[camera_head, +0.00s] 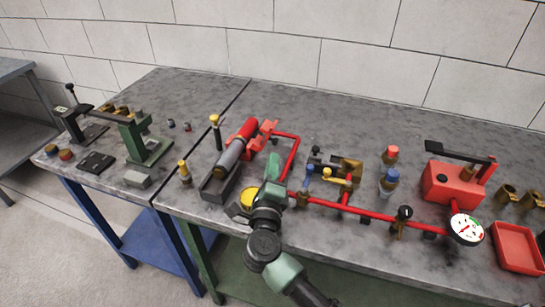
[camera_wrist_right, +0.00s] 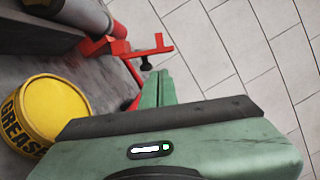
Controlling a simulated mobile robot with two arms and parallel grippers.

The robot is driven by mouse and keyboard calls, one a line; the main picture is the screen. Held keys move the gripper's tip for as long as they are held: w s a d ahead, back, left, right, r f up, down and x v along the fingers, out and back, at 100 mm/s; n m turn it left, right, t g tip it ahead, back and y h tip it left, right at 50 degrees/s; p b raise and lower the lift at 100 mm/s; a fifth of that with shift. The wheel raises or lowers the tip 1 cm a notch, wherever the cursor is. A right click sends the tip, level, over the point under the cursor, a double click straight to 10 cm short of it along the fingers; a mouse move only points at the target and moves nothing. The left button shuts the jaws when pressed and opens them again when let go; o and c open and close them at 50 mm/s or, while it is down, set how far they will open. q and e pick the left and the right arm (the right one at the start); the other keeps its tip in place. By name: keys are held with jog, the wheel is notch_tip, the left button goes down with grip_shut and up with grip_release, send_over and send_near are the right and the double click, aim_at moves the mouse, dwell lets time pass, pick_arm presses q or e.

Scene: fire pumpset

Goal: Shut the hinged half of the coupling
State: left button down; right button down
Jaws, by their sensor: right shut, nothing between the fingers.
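A red cylinder (camera_head: 243,130) with a grey length lies in a dark trough (camera_head: 214,190). A red bracket-like part (camera_head: 264,134) stands at its far right end and may be the hinged half of the coupling. In the wrist view a red part (camera_wrist_right: 103,47) shows there, with a thin red arm reaching right. I cannot tell how far it stands open. My right gripper (camera_head: 273,167) is in front of this part, to its lower right in the head view. In the wrist view its green fingers (camera_wrist_right: 157,88) are together and empty. My left gripper is not in view.
A yellow grease tin (camera_wrist_right: 45,110) stands close beside my right gripper. Red pipes (camera_head: 330,205) with valves run right to a gauge (camera_head: 466,229). A red tray (camera_head: 516,248) lies at the right. The back of the bench (camera_head: 310,110) is clear.

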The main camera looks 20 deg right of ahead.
aim_at(275, 142)
jog(key=x, duration=0.8)
jog(key=shift+p, duration=0.4)
